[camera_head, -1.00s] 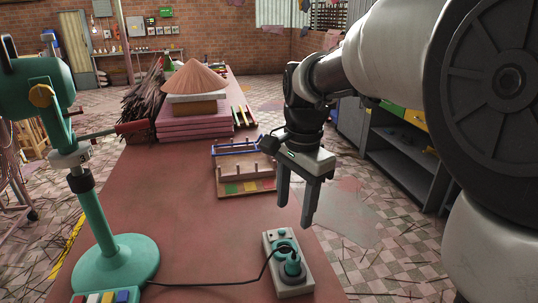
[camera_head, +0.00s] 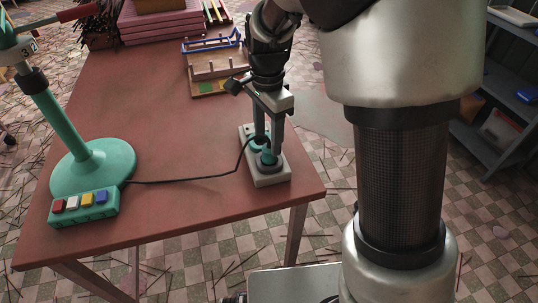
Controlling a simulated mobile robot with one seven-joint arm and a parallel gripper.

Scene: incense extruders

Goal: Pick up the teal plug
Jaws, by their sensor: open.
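The teal plug (camera_head: 267,157) sits in a pale grey socket block (camera_head: 270,179) near the table's front right corner. A black cable runs from it to the left. My gripper (camera_head: 268,142) points down over the block, with its fingers apart and their tips at about the plug's height. One finger stands in front of the block's back part and the other near its right side. I cannot tell whether either finger touches the plug.
The red table (camera_head: 160,110) has a teal stand (camera_head: 92,168) and a teal button box (camera_head: 84,207) at left. A wooden peg rack (camera_head: 215,68) stands behind my gripper. Pink slabs (camera_head: 160,29) lie at the back. The table's middle is clear.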

